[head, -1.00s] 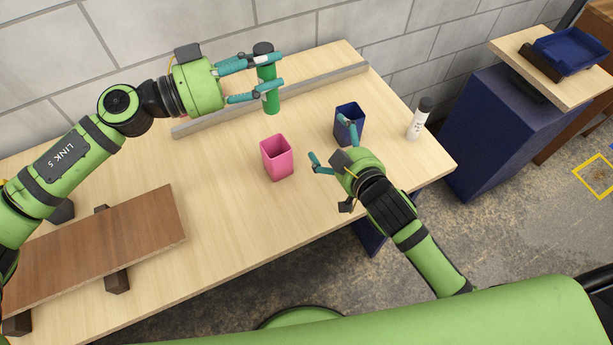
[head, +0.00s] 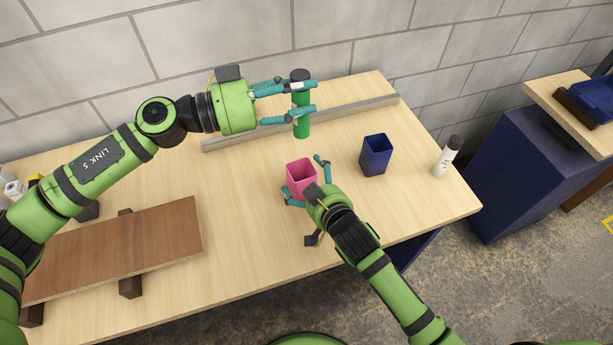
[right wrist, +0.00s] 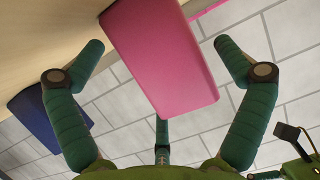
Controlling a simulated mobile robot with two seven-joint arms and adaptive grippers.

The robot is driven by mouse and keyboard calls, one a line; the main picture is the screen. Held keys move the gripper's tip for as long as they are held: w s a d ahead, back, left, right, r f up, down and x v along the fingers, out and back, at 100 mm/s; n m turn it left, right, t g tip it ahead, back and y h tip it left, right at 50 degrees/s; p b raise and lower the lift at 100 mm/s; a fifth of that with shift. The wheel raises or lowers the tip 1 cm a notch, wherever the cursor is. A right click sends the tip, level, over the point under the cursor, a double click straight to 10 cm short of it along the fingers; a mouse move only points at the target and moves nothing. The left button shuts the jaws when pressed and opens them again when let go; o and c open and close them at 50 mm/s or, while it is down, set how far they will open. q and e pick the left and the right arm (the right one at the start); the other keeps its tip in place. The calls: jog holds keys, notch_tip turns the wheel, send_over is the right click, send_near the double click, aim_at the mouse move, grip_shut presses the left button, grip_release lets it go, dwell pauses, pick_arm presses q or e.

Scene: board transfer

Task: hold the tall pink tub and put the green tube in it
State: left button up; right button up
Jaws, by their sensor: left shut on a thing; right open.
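The pink tub (head: 300,182) stands upright and open-topped on the wooden table, and its side fills the upper middle of the right wrist view (right wrist: 160,60). My right gripper (head: 305,176) is open, with its fingers on either side of the tub; the wrist view shows gaps between the fingers and the tub's sides. The green tube (head: 302,129) has a dark cap and is upright. My left gripper (head: 304,98) is shut on the tube and holds it behind the pink tub, near the rail. Whether the tube's lower end touches the table is unclear.
A dark blue tub (head: 374,158) stands to the right of the pink one. A white bottle (head: 446,160) with a dark cap is near the right edge. A grey rail (head: 355,112) runs along the back. A brown board (head: 110,250) rests on dark supports at left.

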aim_at(300, 173)
jog(key=shift+x, duration=1.05)
jog(key=c, duration=1.1)
pick_arm(q)
notch_tip(300, 173, down, 13)
dwell(0.4)
jog(key=o, duration=1.3)
